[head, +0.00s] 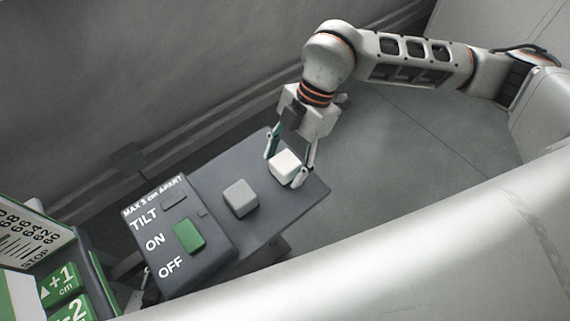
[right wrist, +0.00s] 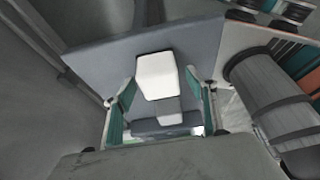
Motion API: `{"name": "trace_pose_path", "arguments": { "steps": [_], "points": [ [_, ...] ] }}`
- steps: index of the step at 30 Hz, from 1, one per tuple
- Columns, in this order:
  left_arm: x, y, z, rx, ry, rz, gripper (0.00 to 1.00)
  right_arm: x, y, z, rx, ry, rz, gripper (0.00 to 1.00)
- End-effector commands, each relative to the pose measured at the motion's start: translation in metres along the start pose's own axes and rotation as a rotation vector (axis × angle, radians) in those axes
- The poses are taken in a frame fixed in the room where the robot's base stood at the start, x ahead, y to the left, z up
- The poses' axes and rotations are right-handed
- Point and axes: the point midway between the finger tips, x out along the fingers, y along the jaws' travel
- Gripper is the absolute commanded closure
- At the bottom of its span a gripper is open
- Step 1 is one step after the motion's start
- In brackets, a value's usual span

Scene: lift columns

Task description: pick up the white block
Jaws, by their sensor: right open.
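The white block (head: 285,163) sits on the dark grey platform (head: 308,192), near its far right end. My right gripper (head: 285,169) points down over it, open, with one finger on each side of the block. In the right wrist view the white block (right wrist: 157,76) lies between the tips of the open right gripper (right wrist: 160,82), with a small gap at each side. A grey block (head: 240,198) sits on the same platform to the left; it also shows in the right wrist view (right wrist: 167,112). My left gripper is not in view.
A control box (head: 221,232) with TILT, ON and OFF labels and a green switch (head: 188,236) stands at the platform's left end. Green button panels (head: 60,287) and a scale (head: 22,236) are at the lower left. A grey wall runs behind.

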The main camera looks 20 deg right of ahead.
Motion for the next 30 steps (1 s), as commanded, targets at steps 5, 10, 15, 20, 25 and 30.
{"name": "trace_pose_path", "arguments": {
  "steps": [5, 10, 15, 20, 25, 30],
  "points": [
    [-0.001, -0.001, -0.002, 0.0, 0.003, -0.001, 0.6, -0.001, 0.0, 0.0, 0.0, 0.0, 0.001, 0.72],
    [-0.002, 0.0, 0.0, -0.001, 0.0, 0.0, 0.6, -0.001, 0.0, 0.0, 0.0, 0.0, 0.0, 1.0],
    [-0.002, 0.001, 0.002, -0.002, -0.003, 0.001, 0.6, -0.002, 0.001, -0.001, -0.002, 0.001, 0.004, 1.0],
    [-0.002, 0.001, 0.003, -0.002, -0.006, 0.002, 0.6, -0.007, 0.001, -0.003, -0.003, 0.0, 0.005, 1.0],
    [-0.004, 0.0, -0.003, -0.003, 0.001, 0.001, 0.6, -0.028, 0.002, -0.011, -0.006, 0.0, 0.01, 1.0],
    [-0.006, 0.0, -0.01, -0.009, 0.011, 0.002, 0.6, -0.056, 0.002, -0.023, -0.006, -0.001, 0.01, 1.0]
  ]
}}
